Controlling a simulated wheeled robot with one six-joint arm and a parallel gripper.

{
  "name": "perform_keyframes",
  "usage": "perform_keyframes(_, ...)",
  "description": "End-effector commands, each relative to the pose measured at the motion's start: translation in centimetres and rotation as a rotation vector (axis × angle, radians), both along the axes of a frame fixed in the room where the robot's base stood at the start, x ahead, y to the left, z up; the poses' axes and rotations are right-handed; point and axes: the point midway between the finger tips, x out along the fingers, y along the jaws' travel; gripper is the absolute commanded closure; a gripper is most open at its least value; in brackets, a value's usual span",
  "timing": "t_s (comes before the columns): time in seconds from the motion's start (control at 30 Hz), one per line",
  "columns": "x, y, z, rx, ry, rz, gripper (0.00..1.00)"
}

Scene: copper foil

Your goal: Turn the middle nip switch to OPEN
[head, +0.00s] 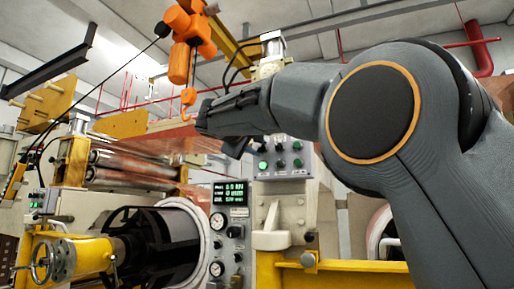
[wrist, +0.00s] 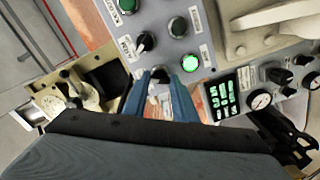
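The left switch (wrist: 160,74) lies just beyond and between my blue fingertips, beside the lit green button (wrist: 190,62). My gripper (wrist: 161,79) is open, its fingers apart; I cannot tell whether they touch that switch. In the head view my gripper (head: 238,146) is partly hidden behind my arm, by the panel's upper left.
A readout screen (head: 230,193) with gauges and knobs sits below left of the panel. A pale lever (head: 271,230) stands below the panel. An orange hoist (head: 184,45) hangs at upper left. A yellow-framed dark roller (head: 155,245) is at lower left.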

Motion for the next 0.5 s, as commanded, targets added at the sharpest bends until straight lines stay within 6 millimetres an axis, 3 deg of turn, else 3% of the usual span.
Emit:
perform_keyframes(0.03, 0.03, 0.05, -0.13, 0.001, 0.002, 0.0, 0.68)
perform_keyframes(0.1, 0.02, 0.04, -0.11, 0.001, 0.002, 0.0, 0.56)
perform_keyframes(0.5, -0.68, 0.27, 0.01, 0.0, 0.0, 0.001, 0.56)
